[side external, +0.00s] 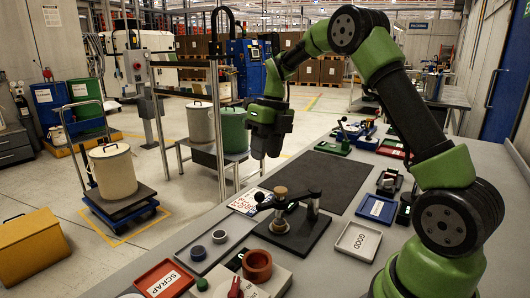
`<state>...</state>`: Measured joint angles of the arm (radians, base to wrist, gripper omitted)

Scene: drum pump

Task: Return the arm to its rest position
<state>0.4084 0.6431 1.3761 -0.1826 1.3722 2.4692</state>
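My green and black arm rises from the right side of the grey workbench (345,205), arches over it and reaches left. Its end, my gripper (264,152), points down above the bench's left edge, next to a green drum (233,131) in the picture. The fingers are small and dark, and I cannot tell whether they are open or shut. I see nothing clearly held in them. A dark mat (318,178) lies on the bench to the lower right of the gripper.
A press-like fixture (290,222) stands on the bench below the gripper. A GOOD tray (358,240), a blue tray (377,208) and a red SCRAP tray (164,280) lie around it. A cream drum (112,171) sits on a blue trolley on the floor. The mat is clear.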

